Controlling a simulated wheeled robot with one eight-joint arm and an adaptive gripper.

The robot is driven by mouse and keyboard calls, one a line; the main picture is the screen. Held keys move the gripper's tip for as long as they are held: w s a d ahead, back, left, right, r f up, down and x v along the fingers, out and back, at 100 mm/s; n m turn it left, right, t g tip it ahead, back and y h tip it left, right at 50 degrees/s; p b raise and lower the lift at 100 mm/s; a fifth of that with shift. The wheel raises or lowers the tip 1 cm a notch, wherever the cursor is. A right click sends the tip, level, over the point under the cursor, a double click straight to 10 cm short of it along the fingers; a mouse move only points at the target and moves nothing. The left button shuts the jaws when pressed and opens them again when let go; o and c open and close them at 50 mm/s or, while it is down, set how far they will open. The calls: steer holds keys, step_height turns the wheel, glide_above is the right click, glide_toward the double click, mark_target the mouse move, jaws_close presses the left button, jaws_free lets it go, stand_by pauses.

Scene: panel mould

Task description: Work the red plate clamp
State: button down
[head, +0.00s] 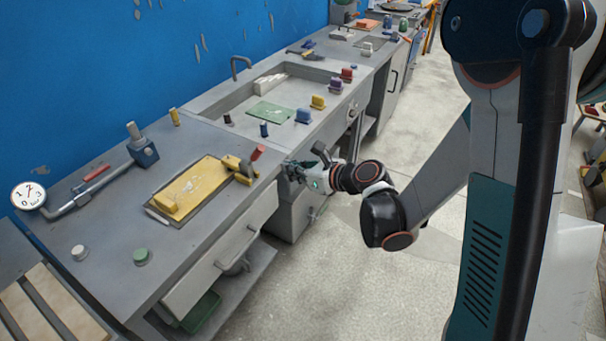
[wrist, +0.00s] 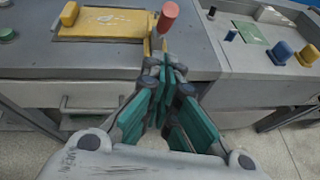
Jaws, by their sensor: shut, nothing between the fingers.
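The red plate clamp shows as a raised red handle (head: 257,153) at the right end of a yellow plate (head: 195,185) on the grey bench. In the wrist view the red handle (wrist: 168,16) stands tilted just beyond my fingertips, at the right end of the yellow plate (wrist: 105,24). My gripper (head: 291,169) is at the bench's front edge, to the right of the clamp and apart from it. In the wrist view my gripper (wrist: 168,72) is shut and empty, its teal fingers pointing towards the clamp. The clamp's base is partly hidden.
A blue block with a pipe (head: 144,152) and a gauge (head: 29,195) stand on the left. A green knob (head: 141,256) sits near the front. A recessed tray with a green sheet (head: 270,112) and coloured knobs lies beyond. The floor in front is clear.

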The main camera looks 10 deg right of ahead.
mark_target(255, 157)
steer(key=w+a+b, duration=0.1)
steer(key=w+a, duration=0.3)
steer(key=w, duration=0.1)
steer(key=shift+a+r, duration=0.2)
steer(key=shift+w+a+r, duration=0.4)
steer(key=shift+a+r, duration=0.05)
steer(key=shift+r, duration=0.1)
